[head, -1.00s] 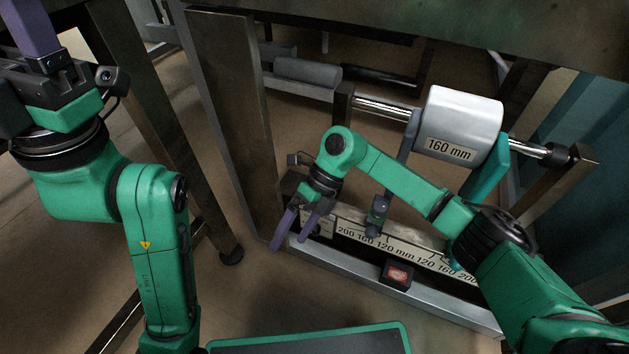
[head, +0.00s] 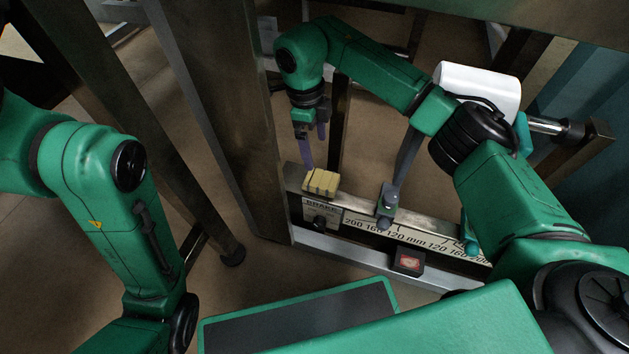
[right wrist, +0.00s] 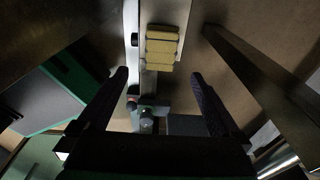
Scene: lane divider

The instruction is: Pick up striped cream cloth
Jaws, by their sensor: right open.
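The striped cream cloth (head: 321,182) is a small folded pad with dark stripes. It lies on top of the rail, above the brake label at its left end. In the right wrist view the cloth (right wrist: 162,46) shows beyond the fingertips and roughly between their lines. My right gripper (head: 314,150) is open and empty, its purple fingers pointing down, above and behind the cloth. The fingers also show spread apart in the right wrist view (right wrist: 159,80). My left arm is at the left edge; its gripper is out of the picture.
The rail (head: 430,239) carries a millimetre scale and a grey upright bracket (head: 387,205). A white roller (head: 478,90) stands behind it. A thick metal post (head: 215,120) rises close left of the cloth. A red switch (head: 409,262) sits on the front.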

